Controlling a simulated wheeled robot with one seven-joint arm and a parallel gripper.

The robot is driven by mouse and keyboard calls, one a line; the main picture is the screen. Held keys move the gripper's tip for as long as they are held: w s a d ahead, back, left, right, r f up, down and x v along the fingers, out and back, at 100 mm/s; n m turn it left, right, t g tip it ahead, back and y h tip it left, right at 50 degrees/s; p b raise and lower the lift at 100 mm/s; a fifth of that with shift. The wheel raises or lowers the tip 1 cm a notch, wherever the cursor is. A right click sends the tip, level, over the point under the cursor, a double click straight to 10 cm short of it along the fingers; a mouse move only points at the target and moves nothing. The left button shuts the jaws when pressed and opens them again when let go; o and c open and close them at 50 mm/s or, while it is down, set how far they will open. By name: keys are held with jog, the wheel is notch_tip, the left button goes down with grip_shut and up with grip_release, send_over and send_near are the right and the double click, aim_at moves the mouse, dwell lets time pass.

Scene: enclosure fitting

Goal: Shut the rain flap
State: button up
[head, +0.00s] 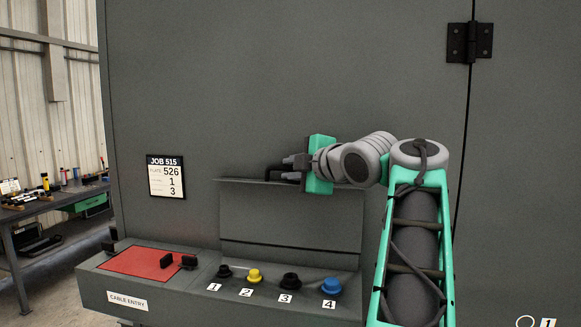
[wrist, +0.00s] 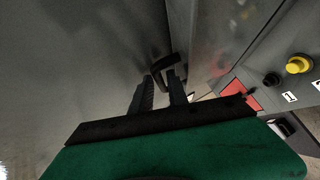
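The rain flap (head: 290,212) is a grey panel standing up against the cabinet, above the cable-entry shelf. It also shows edge-on in the wrist view (wrist: 194,40). A dark handle (head: 272,173) sits at its top edge; a dark hooked piece in the wrist view (wrist: 166,74) looks like the same handle. My gripper (head: 284,171) is at the flap's top edge, pointing left, with its fingertips by the handle. In the wrist view its two fingers (wrist: 161,88) are apart, with the handle just at or beyond the tips. Whether they touch it is unclear.
The shelf (head: 128,296) below carries black, yellow and blue fittings (head: 254,275) numbered 1 to 4. A red plate (head: 137,263) with black clamps lies at its left. A job card (head: 165,177) is on the cabinet. A workbench (head: 40,203) stands far left.

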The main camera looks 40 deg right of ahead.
jog(key=shift+c, duration=0.2)
grip_shut()
dwell(1.3)
